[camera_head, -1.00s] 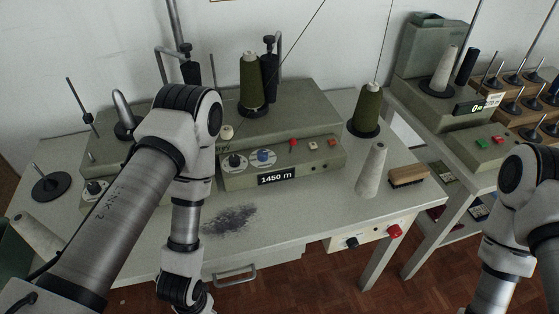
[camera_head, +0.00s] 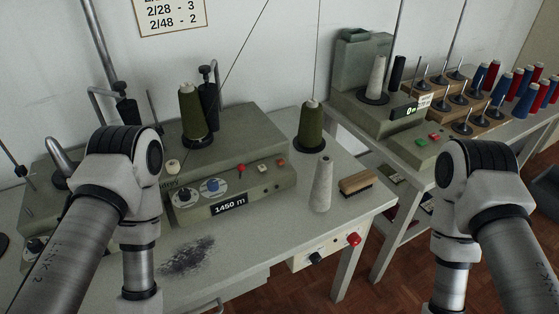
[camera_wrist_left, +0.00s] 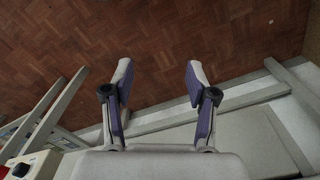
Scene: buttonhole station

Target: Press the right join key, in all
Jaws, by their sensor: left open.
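I cannot tell which control is the right join key. The second machine at right (camera_head: 375,105) has a green key (camera_head: 421,141) and a red key (camera_head: 434,135). In the left wrist view my left gripper (camera_wrist_left: 158,66) is open and empty, with the wooden floor behind its fingers. My right gripper is out of view.
A grey yarn cone (camera_head: 322,186) and a brush (camera_head: 358,185) stand right of the middle machine. Green cones (camera_head: 193,118) and (camera_head: 311,130) rise beside it. A dark lint patch (camera_head: 187,257) lies in front. A red knob (camera_head: 354,239) sits under the table edge.

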